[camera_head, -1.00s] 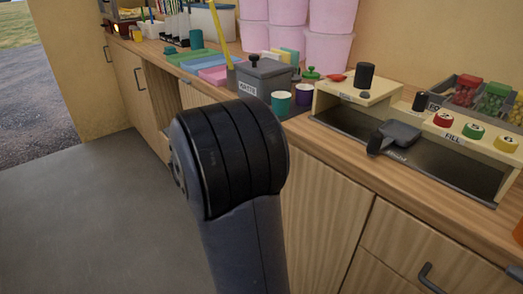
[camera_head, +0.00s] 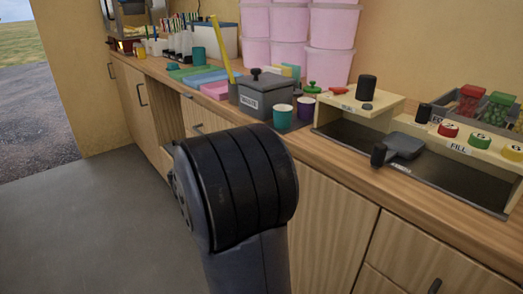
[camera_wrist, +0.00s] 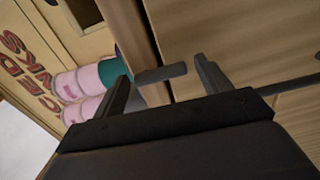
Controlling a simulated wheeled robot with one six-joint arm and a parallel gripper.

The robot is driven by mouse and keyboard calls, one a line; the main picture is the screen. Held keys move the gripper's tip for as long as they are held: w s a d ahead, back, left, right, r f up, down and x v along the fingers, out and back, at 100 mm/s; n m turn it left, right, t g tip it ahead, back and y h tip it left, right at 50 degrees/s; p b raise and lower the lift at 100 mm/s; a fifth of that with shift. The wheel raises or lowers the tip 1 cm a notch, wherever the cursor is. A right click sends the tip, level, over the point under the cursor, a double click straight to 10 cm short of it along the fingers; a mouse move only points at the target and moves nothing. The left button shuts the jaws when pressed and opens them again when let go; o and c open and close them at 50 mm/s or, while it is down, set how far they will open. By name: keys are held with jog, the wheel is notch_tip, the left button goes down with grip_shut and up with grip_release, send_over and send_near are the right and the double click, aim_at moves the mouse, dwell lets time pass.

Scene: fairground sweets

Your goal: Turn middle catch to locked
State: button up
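I cannot make out a middle catch for certain in either view. My gripper (camera_wrist: 161,70) shows in the wrist view with its two dark fingers apart and nothing held between them. A short dark bar (camera_wrist: 160,73) appears between the fingertips, against a wooden front; I cannot tell whether it is a catch or a handle, or whether it is touched. In the head view only my arm's dark rounded joint shows low in the middle, and my gripper is out of sight.
A wooden counter (camera_head: 340,165) carries a grey lidded box (camera_head: 265,97), a teal cup (camera_head: 283,114), a purple cup (camera_head: 305,108) and a cream fill station (camera_head: 458,146). Pink tubs (camera_head: 330,65) are stacked behind. Cabinet doors (camera_head: 325,215) lie below. Grey floor (camera_head: 90,220) at left is clear.

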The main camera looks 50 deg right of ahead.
jog(key=shift+o, duration=0.7)
jog(key=w+a+p, duration=0.1)
jog(key=a, duration=0.9)
jog(key=shift+a, duration=0.4)
jog(key=shift+w+d, duration=0.1)
jog(key=s+d, duration=0.1)
jog(key=d, duration=0.9)
jog(key=shift+d, duration=0.3)
jog(key=shift+a+b, duration=0.1)
jog(key=shift+b, duration=0.35)
